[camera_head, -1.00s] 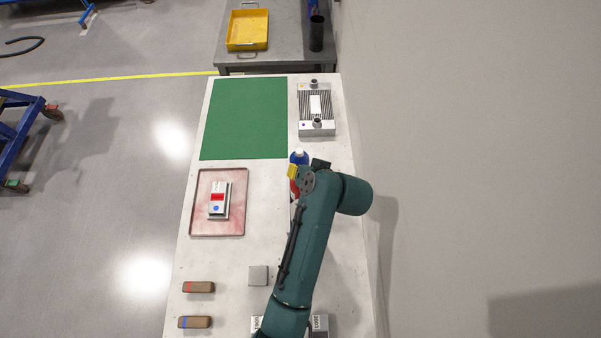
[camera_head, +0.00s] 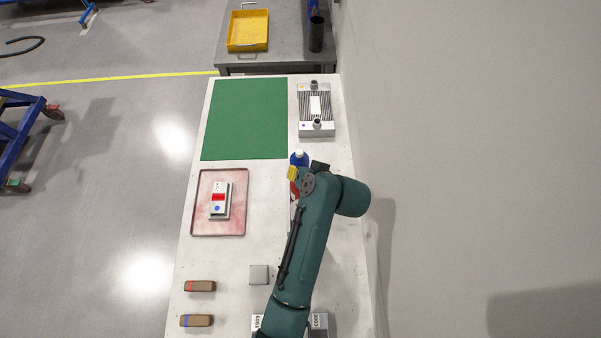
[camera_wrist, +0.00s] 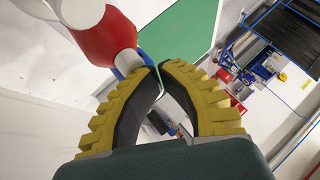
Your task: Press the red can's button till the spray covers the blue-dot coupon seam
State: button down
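The blue-dot coupon (camera_head: 217,187) is a pale block with a red band across its middle and a blue dot near its front end. It lies on a pink-stained tray (camera_head: 239,228). The red can (camera_head: 293,188) is mostly hidden behind my arm in the head view. In the wrist view a red can body (camera_wrist: 103,42) with a white end stands at upper left, close beside my gripper (camera_wrist: 159,69). The yellow ribbed fingers meet almost tip to tip with nothing between them. The can's button and any spray cannot be made out.
A blue bottle with a white cap (camera_head: 299,157) stands just behind the red can. A green mat (camera_head: 245,118) and a ribbed metal fixture (camera_head: 316,122) lie farther back. Two brown blocks (camera_head: 199,286) (camera_head: 197,320) and a grey square (camera_head: 259,274) are nearer.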

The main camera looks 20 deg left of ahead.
jog(key=shift+r+p, duration=3.05)
jog(key=shift+r, duration=0.1)
jog(key=shift+f, duration=0.1)
